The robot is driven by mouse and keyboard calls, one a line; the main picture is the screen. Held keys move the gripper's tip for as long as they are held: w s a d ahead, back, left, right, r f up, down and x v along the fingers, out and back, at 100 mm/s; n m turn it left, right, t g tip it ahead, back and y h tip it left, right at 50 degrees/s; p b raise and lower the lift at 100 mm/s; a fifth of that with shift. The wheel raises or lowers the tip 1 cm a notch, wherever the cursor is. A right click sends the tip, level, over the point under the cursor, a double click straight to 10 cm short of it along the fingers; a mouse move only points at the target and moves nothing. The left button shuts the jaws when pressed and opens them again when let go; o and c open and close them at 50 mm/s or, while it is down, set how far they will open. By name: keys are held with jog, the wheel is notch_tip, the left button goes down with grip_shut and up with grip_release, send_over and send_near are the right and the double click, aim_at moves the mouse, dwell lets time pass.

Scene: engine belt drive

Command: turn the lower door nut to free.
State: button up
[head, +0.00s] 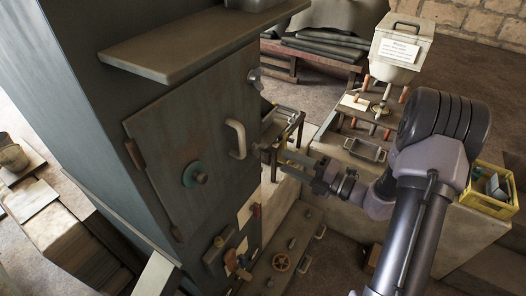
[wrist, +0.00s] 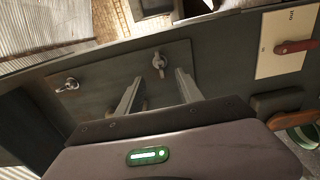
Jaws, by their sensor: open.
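The grey metal door (head: 180,120) is closed on the cabinet, with a pale handle (head: 236,139) near its right side. The upper wing nut (head: 254,78) is at the door's right edge; it also shows at the left of the wrist view (wrist: 67,85). The lower door nut (wrist: 159,63) is a small pale wing nut, seen just beyond and between my fingertips in the wrist view. In the head view it is small and partly hidden by my gripper (head: 279,156). My gripper (wrist: 159,77) is open and empty, facing the nut; I cannot tell whether it touches.
A teal round knob (head: 196,174) sits on the door. A shelf (head: 200,45) juts out above it. A bench with a yellow crate (head: 490,190) stands at right.

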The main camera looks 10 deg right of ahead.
jog(key=x, duration=0.9)
grip_shut()
